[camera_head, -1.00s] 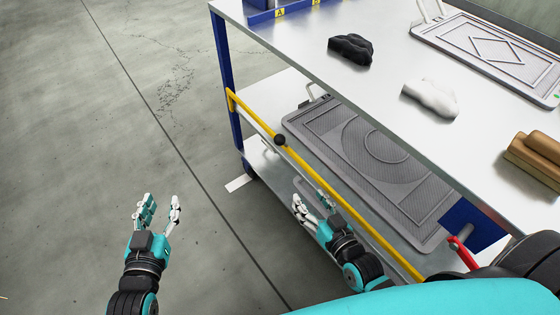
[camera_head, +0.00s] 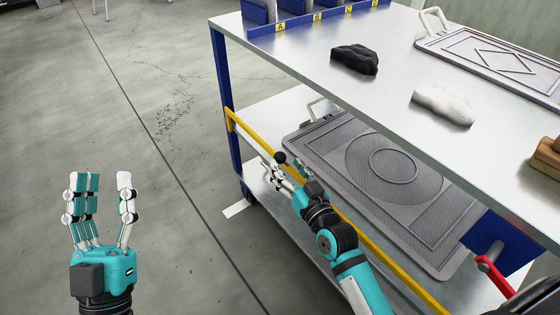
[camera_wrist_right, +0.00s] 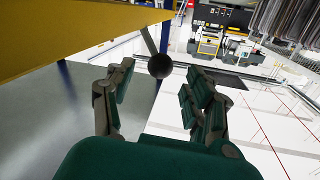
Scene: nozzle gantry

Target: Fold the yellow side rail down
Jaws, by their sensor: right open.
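The yellow side rail (camera_head: 381,256) runs along the long side of the cart, at the edge of the middle shelf. It also fills the upper left of the right wrist view (camera_wrist_right: 75,32). A round black knob (camera_head: 280,157) sits on a thin stem by the rail. My right gripper (camera_head: 271,167) is open beside the rail, close to the knob. In the right wrist view the knob (camera_wrist_right: 160,66) appears between the open fingers (camera_wrist_right: 160,95), a little beyond their tips; I see no contact. My left gripper (camera_head: 104,183) is open and empty over the floor, well left of the cart.
A grey tray (camera_head: 345,185) lies on the middle shelf behind the rail. The metal top (camera_head: 300,52) carries a black cloth (camera_head: 355,60), a white cloth (camera_head: 442,104), brown blocks (camera_head: 545,165) and another tray (camera_head: 495,65). A red handle (camera_head: 494,272) is at the near end. The left floor is clear.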

